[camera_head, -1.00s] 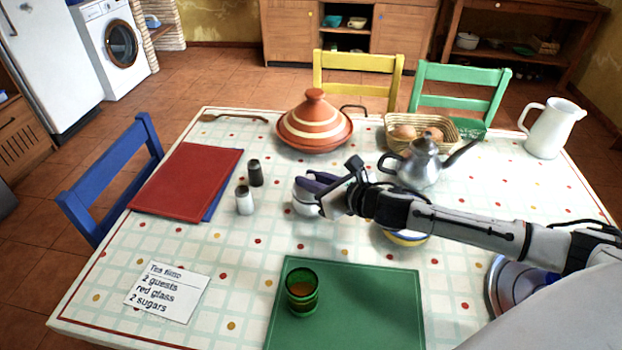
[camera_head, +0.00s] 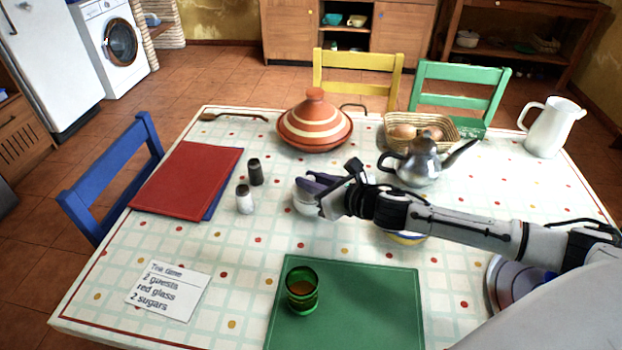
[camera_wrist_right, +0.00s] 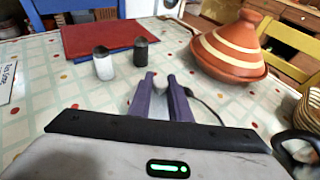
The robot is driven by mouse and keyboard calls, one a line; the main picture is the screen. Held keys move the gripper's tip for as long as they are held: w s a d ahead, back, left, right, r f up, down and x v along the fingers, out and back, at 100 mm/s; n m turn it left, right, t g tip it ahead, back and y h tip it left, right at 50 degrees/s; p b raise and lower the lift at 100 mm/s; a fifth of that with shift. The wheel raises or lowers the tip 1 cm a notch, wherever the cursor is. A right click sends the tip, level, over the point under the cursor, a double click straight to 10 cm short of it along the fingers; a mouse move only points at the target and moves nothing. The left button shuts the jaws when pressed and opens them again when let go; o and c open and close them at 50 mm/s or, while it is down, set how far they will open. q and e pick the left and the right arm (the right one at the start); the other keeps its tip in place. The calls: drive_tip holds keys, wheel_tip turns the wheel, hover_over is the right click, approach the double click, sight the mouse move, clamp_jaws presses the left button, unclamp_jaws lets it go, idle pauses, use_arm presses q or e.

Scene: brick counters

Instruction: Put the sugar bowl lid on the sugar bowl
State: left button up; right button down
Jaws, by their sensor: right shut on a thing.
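The white sugar bowl (camera_head: 304,206) stands on the table left of centre, partly hidden by my right gripper. My right gripper (camera_head: 314,184) is over it, with its purple fingers close together. In the right wrist view the fingers (camera_wrist_right: 161,95) are shut on a small pale thing between them, which I take to be the sugar bowl lid (camera_wrist_right: 160,101). The lid is mostly hidden, and I cannot tell whether it touches the bowl's rim. My left gripper is not in view.
Salt (camera_head: 244,199) and pepper (camera_head: 255,172) shakers stand just left of the bowl. A tagine (camera_head: 314,128) is behind, and a metal teapot (camera_head: 420,168) is at right. A bowl (camera_head: 406,239) is under my forearm. A green glass (camera_head: 301,290) stands on a green mat (camera_head: 365,300) in front.

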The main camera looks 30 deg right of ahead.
drive_tip(key=shift+f, duration=0.1)
drive_tip(key=c, duration=1.6)
unclamp_jaws()
drive_tip(key=shift+o, duration=0.2)
drive_tip(key=v, duration=1)
drive_tip(key=shift+b, duration=0.4)
drive_tip(key=shift+s, duration=0.15)
drive_tip(key=shift+s, duration=0.1)
